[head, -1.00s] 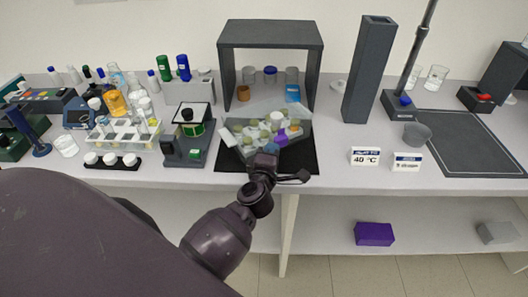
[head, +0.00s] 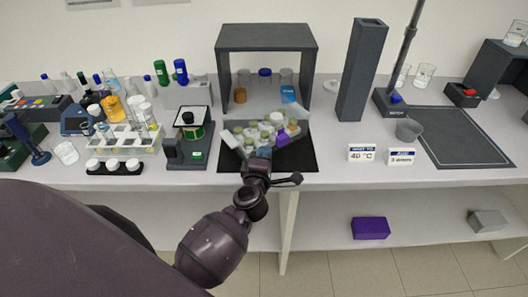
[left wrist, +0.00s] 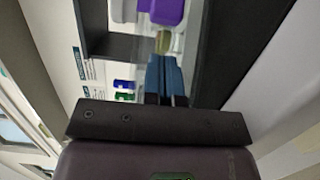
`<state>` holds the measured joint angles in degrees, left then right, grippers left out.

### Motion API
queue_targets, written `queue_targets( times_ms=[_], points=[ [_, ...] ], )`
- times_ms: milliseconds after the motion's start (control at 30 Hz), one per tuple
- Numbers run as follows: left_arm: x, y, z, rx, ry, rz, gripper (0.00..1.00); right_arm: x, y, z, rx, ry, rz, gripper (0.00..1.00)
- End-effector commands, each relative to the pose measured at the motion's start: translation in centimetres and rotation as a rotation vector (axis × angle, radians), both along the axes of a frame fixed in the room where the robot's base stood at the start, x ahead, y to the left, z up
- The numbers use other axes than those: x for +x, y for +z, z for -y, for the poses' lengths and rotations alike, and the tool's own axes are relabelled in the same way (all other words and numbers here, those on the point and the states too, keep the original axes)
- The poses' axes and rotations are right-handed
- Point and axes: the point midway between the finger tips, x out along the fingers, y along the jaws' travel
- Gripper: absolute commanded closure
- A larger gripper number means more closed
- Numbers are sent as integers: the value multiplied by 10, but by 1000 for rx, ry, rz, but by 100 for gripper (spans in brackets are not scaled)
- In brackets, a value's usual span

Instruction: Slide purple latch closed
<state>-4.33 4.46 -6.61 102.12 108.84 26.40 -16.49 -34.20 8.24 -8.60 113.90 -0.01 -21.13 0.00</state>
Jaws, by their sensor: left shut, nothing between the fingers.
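In the left wrist view a purple piece, likely the latch (left wrist: 165,10), shows at the top edge, beyond the fingertips. My left gripper (head: 262,154) is at the front edge of the rig, to the left of and nearer than the latch. Its blue fingers (left wrist: 163,72) are shut and empty, apart from the purple piece in the wrist picture. The gripper hides part of the rig's front. My right gripper is not in view.
A dark grey hood (head: 268,38) stands behind the rig, with jars under it. A balance-like device (head: 187,150) stands to the left, and a tall grey column (head: 362,70) to the right. Two small signs (head: 361,153) stand near the table's front edge.

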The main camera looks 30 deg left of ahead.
Motion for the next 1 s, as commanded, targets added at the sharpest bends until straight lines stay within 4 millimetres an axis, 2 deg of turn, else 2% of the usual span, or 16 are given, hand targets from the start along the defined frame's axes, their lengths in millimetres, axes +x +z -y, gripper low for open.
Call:
queue_targets(
  times_ms=[67,300,500,700,1000],
  points=[
    [-4,0,3,-1,-1,-1,100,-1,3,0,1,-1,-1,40],
    [-49,-1,17,-1,0,-2,100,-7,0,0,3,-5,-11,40],
    [-77,-1,28,-2,-1,-2,100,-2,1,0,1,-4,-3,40],
    [-92,0,33,-1,0,0,100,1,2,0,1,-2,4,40],
    [-95,0,34,0,-1,0,100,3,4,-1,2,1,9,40]
  ],
)
